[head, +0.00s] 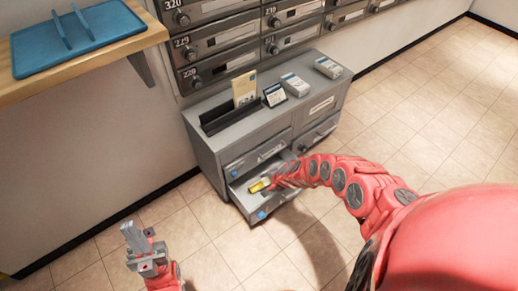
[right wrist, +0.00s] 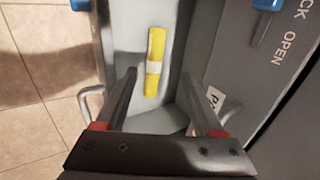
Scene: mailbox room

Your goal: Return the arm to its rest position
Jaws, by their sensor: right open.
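My right arm reaches in from the right in the head view. Its gripper (head: 272,183) is over an open grey drawer (head: 250,207) in the low cabinet. In the right wrist view the gripper (right wrist: 160,80) is open, its two fingers apart and nothing between them. A yellow item with a pale band (right wrist: 155,62) lies in the drawer beyond the fingertips. It also shows in the head view (head: 258,186). My left gripper (head: 137,240) is at the lower left, above the floor and away from the cabinet; its opening is unclear.
The grey cabinet (head: 215,140) stands under the wall mailboxes (head: 222,38), with small boxes (head: 296,85) and a card stand on top. A wooden shelf (head: 85,65) with a blue tray (head: 30,62) juts out upper left. The tiled floor around is clear.

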